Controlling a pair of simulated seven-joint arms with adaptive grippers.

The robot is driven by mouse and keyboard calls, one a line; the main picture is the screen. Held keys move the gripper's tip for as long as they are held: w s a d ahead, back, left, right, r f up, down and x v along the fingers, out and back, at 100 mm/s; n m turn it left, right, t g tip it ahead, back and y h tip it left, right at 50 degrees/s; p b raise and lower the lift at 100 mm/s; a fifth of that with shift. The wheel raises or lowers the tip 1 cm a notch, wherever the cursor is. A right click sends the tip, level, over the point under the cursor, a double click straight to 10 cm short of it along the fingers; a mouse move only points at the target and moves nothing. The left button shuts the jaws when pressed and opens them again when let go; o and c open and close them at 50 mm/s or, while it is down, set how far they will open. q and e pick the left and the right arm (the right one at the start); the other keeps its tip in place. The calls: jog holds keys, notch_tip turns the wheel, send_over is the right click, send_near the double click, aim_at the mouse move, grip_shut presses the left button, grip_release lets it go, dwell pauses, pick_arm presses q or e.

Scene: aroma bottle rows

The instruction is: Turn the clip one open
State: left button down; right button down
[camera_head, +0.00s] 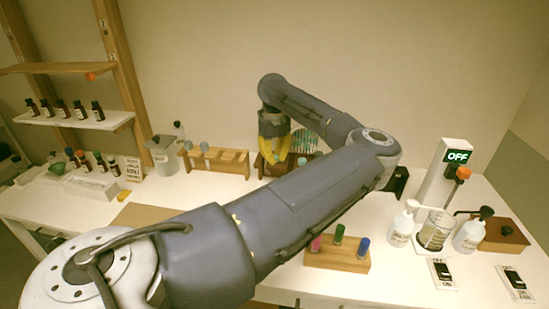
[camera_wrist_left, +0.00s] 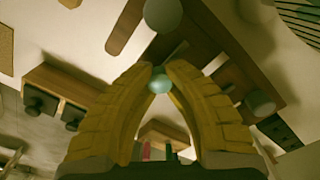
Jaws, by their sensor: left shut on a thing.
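My left gripper (camera_head: 273,158) has yellow fingers and points down at a dark brown wooden stand (camera_head: 261,170) at the back middle of the table. In the left wrist view its fingertips (camera_wrist_left: 161,70) close on a small pale teal knob (camera_wrist_left: 160,84). A thin bar (camera_wrist_left: 177,52) shows just beyond the fingertips. Two more rounded pale pieces, one at the top (camera_wrist_left: 163,14) and one at the right (camera_wrist_left: 259,102), sit by the brown wood. I cannot tell which piece is clip one or how far it is turned. My right gripper is not in view.
A wooden rack (camera_head: 228,162) stands left of the gripper. A block with coloured-cap tubes (camera_head: 338,260) stands at the front. White bottles, a glass beaker (camera_head: 434,232), switches and an OFF sign (camera_head: 457,157) are at right. A brown board (camera_head: 145,215) lies at left.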

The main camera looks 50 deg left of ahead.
aim_at(275, 156)
pick_arm(q)
jog(key=c, duration=1.2)
grip_release()
jog(key=shift+r, duration=0.1)
notch_tip(275, 156, up, 12)
jog(key=shift+f, duration=0.1)
